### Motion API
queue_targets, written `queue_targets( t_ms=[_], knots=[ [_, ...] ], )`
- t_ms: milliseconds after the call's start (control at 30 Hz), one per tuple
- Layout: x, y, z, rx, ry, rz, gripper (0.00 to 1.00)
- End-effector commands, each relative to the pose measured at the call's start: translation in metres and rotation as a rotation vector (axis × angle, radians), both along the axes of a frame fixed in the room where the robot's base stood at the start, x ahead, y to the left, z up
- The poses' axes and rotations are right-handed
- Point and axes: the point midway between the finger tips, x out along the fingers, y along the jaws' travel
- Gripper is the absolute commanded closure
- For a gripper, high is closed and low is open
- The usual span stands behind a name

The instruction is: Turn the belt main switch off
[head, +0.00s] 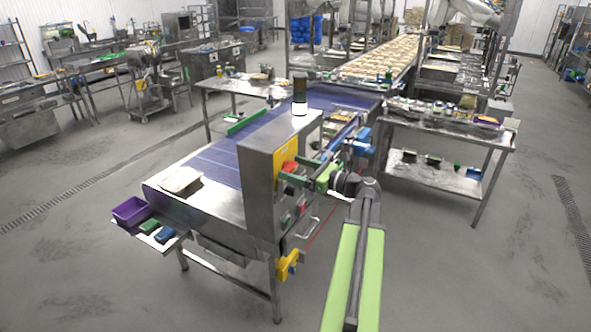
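The belt control cabinet (258,185) is a tall grey metal box at the near end of the blue conveyor belt (225,160). A yellow panel (286,152) is on the upper part of its right-hand face. Red and green controls (288,217) show lower on that face. A yellow box (288,265) is on the frame below. I cannot tell for sure which part is the main switch, nor its position. My gripper (299,168) is at the cabinet's right-hand face, by the yellow panel. Its fingers are too small and overlapped to tell open from shut, or whether they touch anything.
A dark-and-white beacon (300,95) stands on the cabinet. A purple bin (131,211) and small blue and green items sit on a shelf at front left. A steel table (450,130) with items stands behind my arm. The floor at right is clear.

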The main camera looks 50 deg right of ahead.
Motion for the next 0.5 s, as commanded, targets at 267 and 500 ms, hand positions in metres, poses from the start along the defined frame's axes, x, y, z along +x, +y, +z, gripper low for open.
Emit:
queue_targets(
  t_ms=[267,500],
  knots=[
    [-0.0005,-0.0003,0.0,0.0,0.0,0.0,0.55],
    [-0.0008,-0.0005,0.0,-0.001,0.0,0.0,0.77]
  ],
)
